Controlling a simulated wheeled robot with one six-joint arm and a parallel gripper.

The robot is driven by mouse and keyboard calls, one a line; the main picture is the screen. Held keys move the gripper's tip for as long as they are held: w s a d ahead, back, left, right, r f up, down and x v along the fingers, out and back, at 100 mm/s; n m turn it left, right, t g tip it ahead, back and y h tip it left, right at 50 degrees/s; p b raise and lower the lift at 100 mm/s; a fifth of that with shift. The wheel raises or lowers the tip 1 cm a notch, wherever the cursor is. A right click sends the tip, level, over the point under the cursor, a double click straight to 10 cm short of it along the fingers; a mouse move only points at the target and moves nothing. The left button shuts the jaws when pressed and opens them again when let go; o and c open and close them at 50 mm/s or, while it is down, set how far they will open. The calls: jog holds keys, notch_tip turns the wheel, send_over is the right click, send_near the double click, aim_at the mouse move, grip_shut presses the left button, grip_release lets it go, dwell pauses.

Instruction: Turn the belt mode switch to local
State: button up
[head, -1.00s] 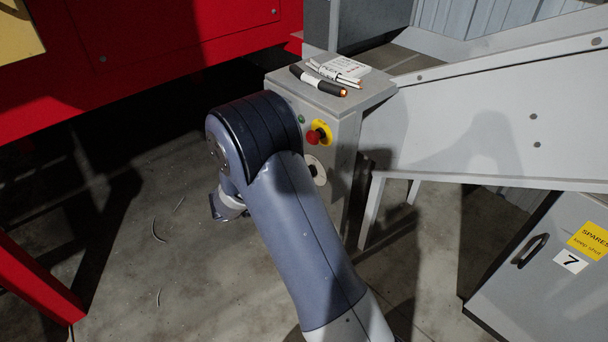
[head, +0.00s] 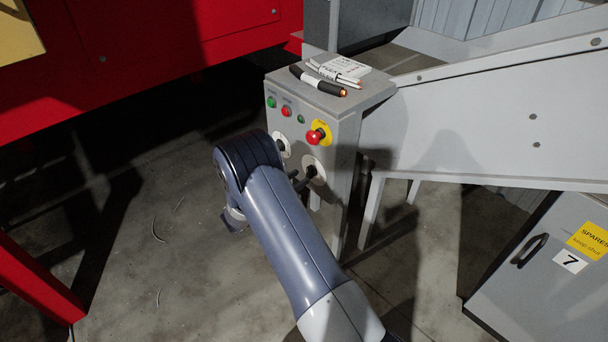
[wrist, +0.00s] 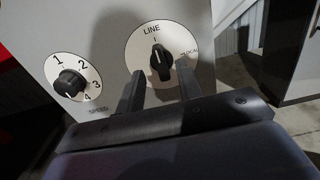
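The belt mode switch (wrist: 160,62) is a black knob on a round white plate in the wrist view, marked LINE at the top and LOCAL at the right. Its pointer stands about upright, toward LINE. In the head view its plate (head: 314,170) is on the front of the grey control box, partly covered by my gripper. My gripper (wrist: 160,82) is open in the wrist view, with its two fingers apart on either side just below the knob.
A speed dial (wrist: 72,82) numbered 1 to 4 is left of the switch. A red emergency button (head: 315,137) on yellow sits above it, beside green and red buttons. A grey conveyor (head: 480,120) stands at right.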

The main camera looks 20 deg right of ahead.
aim_at(307, 173)
jog(key=shift+x, duration=1.7)
grip_shut()
